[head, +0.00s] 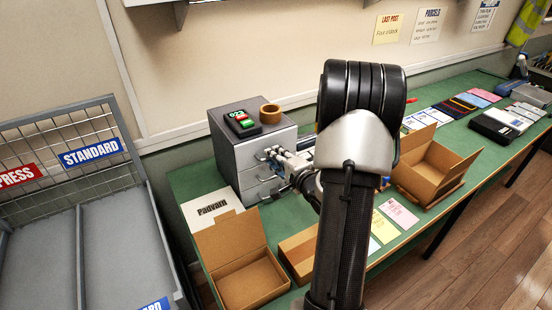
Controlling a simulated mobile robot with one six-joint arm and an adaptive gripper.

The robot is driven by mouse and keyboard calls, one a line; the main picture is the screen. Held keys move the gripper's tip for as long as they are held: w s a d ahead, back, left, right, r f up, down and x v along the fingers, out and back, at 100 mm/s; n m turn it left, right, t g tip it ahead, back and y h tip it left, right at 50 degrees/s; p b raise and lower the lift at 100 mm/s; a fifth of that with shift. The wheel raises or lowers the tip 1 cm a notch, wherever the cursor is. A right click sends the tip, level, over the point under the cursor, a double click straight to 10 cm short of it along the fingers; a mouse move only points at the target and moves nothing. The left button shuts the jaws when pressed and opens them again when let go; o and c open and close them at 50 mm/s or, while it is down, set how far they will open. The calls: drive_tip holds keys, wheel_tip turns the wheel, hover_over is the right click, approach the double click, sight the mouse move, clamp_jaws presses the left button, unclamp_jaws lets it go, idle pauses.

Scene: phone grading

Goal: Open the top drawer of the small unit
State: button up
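The small unit (229,150) is a grey drawer cabinet on the green bench at the left. Its drawers face right, and their fronts look flush with the body. The top drawer front (248,149) is partly hidden by my gripper. My gripper (272,166) is at the unit's front, close to the upper handles. I cannot tell whether it touches a handle or whether its fingers are open or shut. My arm comes in from the bottom centre and hides part of the bench.
A black device (242,124) with green and red marks and a brown tape roll (270,113) lie on the unit. Open cardboard boxes (253,285) and (431,163) stand on the bench. A wire rack (70,150) stands left.

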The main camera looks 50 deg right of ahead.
clamp_jaws()
idle(0.4)
drive_tip(key=shift+s, duration=0.1)
